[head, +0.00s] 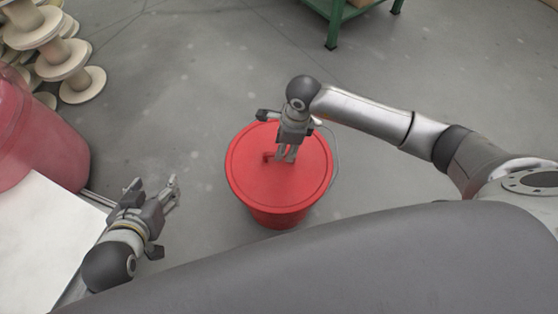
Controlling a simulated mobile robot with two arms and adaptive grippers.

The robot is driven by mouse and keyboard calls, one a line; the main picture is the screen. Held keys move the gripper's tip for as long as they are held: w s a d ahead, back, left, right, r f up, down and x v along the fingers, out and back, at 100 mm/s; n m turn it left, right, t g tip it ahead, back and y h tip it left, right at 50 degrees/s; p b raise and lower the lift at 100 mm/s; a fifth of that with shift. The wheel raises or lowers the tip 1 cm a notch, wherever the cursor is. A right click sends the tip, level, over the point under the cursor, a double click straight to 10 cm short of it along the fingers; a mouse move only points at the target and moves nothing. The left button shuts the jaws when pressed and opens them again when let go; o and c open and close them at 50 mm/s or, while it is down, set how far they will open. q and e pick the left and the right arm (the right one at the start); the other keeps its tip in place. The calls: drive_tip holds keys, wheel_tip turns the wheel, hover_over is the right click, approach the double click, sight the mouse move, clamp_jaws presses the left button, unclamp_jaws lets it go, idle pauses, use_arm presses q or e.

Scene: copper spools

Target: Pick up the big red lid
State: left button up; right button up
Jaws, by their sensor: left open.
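The big red lid (255,179) lies on top of a red bucket (276,218) that stands on the floor in the middle of the head view. A small red handle (268,157) rises near the lid's middle. My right gripper (286,155) points down over the lid, with its fingers at the handle. Part of the handle is hidden behind the fingers, and I cannot tell whether they grip it. My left gripper (156,188) is open and empty at the lower left, apart from the bucket.
A red drum (45,130) and a white surface (45,235) are at the left. Pale spools (68,62) are stacked at the upper left. A green-framed table (333,22) stands at the top. The grey floor around the bucket is mostly clear.

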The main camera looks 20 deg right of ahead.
drive_tip(key=f, duration=0.1)
drive_tip(key=a+f+b, duration=0.1)
drive_tip(key=f, duration=0.2)
drive_tip(key=shift+w+a+f+b, duration=0.25)
drive_tip(key=shift+a+f+b, duration=0.05)
drive_tip(key=shift+f, duration=0.1)
use_arm(q)
drive_tip(key=w+d+r+t+h, duration=0.1)
drive_tip(key=w+d+r+t, duration=0.1)
drive_tip(key=w+r+t, duration=0.2)
wheel_tip(320, 180, up, 2)
drive_tip(key=shift+w+r+t, duration=0.15)
drive_tip(key=shift+w+t, duration=0.15)
drive_tip(key=shift+w, duration=0.1)
drive_tip(key=shift+d, duration=0.1)
use_arm(e)
clamp_jaws()
